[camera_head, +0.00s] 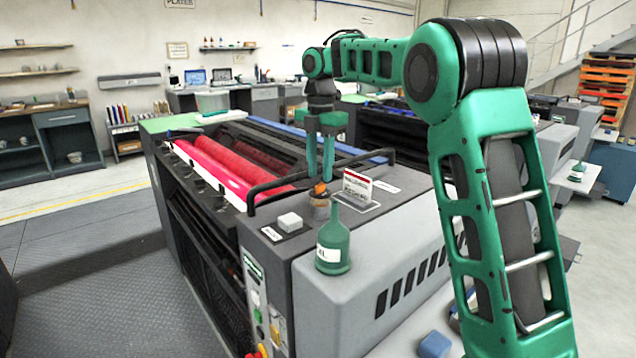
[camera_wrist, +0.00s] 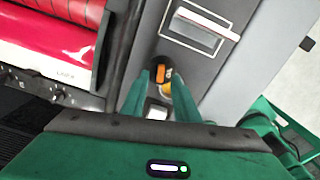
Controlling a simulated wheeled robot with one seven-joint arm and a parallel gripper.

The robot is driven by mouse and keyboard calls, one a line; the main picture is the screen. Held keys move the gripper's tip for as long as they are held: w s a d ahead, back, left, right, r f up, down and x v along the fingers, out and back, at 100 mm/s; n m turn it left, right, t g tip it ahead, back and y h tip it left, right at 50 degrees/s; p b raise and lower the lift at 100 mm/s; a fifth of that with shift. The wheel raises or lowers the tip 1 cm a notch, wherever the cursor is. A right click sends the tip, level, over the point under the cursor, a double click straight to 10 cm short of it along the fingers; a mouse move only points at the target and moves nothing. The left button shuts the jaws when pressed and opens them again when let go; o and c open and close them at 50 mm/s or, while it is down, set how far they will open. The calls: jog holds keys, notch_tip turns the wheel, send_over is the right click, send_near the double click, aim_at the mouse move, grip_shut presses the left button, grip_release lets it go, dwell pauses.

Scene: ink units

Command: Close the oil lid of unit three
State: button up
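In the head view, a small orange lid (camera_head: 319,188) stands tilted up at a brass-coloured oil filler (camera_head: 320,208) on top of the grey press unit (camera_head: 400,235). In the wrist view, the orange lid (camera_wrist: 160,73) shows between the finger ends, with the yellowish filler (camera_wrist: 168,87) beside it. My gripper (camera_head: 320,178) points down just above the lid and slightly behind it. Its two green fingers are apart, with nothing seen held between them. In the wrist view, my gripper (camera_wrist: 160,85) partly hides the filler. Whether a finger touches the lid cannot be told.
A green oil bottle (camera_head: 333,247) and a white block (camera_head: 290,222) stand near the filler on the unit's top. A small sign (camera_head: 356,186) stands behind it. Red rollers (camera_head: 235,165) and a black handrail (camera_head: 262,190) lie to the left. The top's right side is clear.

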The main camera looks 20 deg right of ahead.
aim_at(320, 189)
jog(key=shift+f, duration=1.8)
grip_shut()
